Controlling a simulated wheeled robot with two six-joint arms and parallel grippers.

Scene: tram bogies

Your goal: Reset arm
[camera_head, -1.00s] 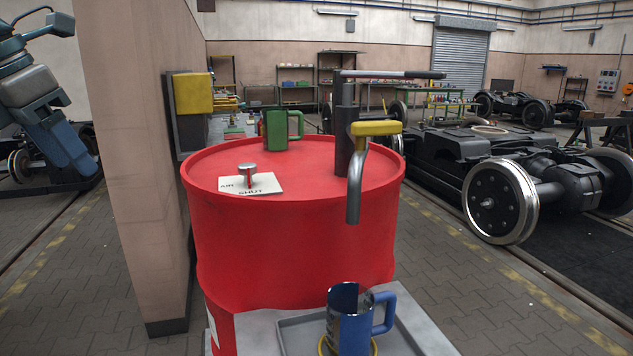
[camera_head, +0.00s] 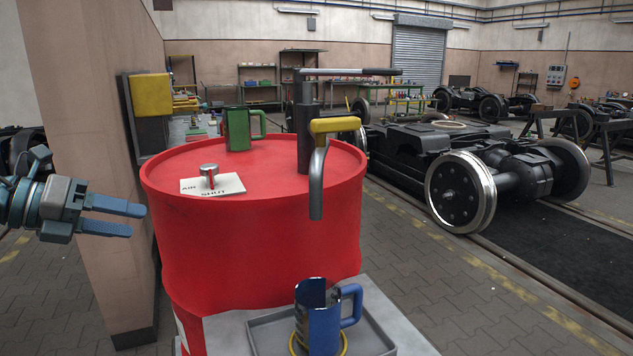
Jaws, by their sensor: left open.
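My left gripper (camera_head: 137,220) is at the left of the head view, open and empty. Its two blue-grey fingers point right, in front of the pillar and just left of the red drum (camera_head: 255,245), apart from it in the picture. On the drum top stand a green mug (camera_head: 237,129), a white card (camera_head: 222,184) reading "AIR SHUT" with a metal knob (camera_head: 208,176) on it, and a dark pump (camera_head: 304,125) with a downturned spout and yellow lever (camera_head: 338,125). My right gripper is not in view.
A blue mug (camera_head: 318,325) stands on a grey tray (camera_head: 265,331) in front of the drum. A beige pillar (camera_head: 85,130) with a yellow-topped box (camera_head: 151,95) is at the left. A wheeled bogie (camera_head: 410,145) stands at the right. Paved floor is clear between bogie and drum.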

